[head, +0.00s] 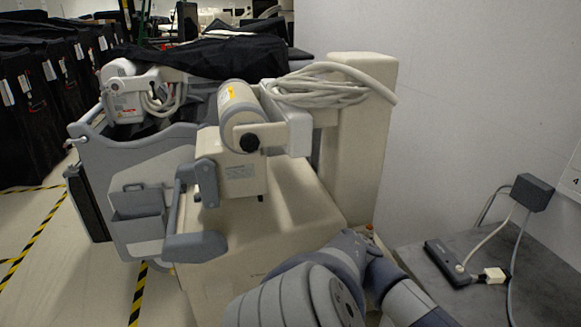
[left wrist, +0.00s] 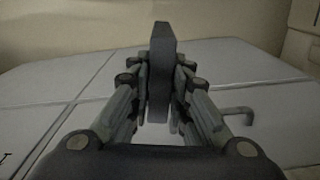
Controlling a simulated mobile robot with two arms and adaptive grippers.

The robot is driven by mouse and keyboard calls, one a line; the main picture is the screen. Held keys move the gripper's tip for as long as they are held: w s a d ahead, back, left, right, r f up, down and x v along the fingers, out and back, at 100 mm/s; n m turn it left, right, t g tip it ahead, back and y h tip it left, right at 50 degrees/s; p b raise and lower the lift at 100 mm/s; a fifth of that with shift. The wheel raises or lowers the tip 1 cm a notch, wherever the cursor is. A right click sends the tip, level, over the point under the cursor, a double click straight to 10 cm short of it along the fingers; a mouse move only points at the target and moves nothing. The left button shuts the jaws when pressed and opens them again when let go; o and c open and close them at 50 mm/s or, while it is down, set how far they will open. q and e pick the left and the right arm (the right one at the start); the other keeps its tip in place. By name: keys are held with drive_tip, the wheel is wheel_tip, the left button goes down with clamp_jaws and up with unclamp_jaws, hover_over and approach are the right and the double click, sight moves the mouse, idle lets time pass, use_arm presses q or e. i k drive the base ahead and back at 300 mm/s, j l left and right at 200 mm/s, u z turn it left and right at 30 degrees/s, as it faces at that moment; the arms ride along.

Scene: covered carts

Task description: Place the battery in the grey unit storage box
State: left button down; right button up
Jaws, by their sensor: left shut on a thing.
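In the left wrist view, my left gripper (left wrist: 158,85) is shut on a dark, flat, upright block, which looks like the battery (left wrist: 161,45). The block stands between the fingers, and its top sticks out beyond them. Behind it is a pale grey panelled surface with a bent handle. Neither gripper shows in the head view.
The beige machine (head: 290,210) with a coiled cable (head: 325,85) fills the middle. A dark table (head: 540,285) at the right bears a black device (head: 450,262) with cables. A white wall (head: 460,120) is behind. Floor with yellow-black tape (head: 30,240) is open at the left.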

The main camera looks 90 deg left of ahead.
sight(144, 237)
drive_tip(key=u, duration=1.6)
drive_tip(key=j+u, duration=0.15)
drive_tip(key=u, duration=0.15)
drive_tip(key=j+u, duration=0.3)
drive_tip(key=i+j, duration=0.15)
drive_tip(key=j, duration=0.35)
drive_tip(key=i+j, duration=0.1)
drive_tip(key=j, duration=0.4)
drive_tip(key=i+j, duration=0.15)
drive_tip(key=j, duration=0.4)
drive_tip(key=i+j, duration=0.15)
drive_tip(key=j, duration=0.35)
drive_tip(key=i+j, duration=0.1)
drive_tip(key=j, duration=0.4)
drive_tip(key=i+j, duration=0.15)
drive_tip(key=j, duration=0.35)
drive_tip(key=i+j, duration=0.15)
drive_tip(key=j, duration=0.35)
drive_tip(key=i+j, duration=0.1)
drive_tip(key=j, duration=0.45)
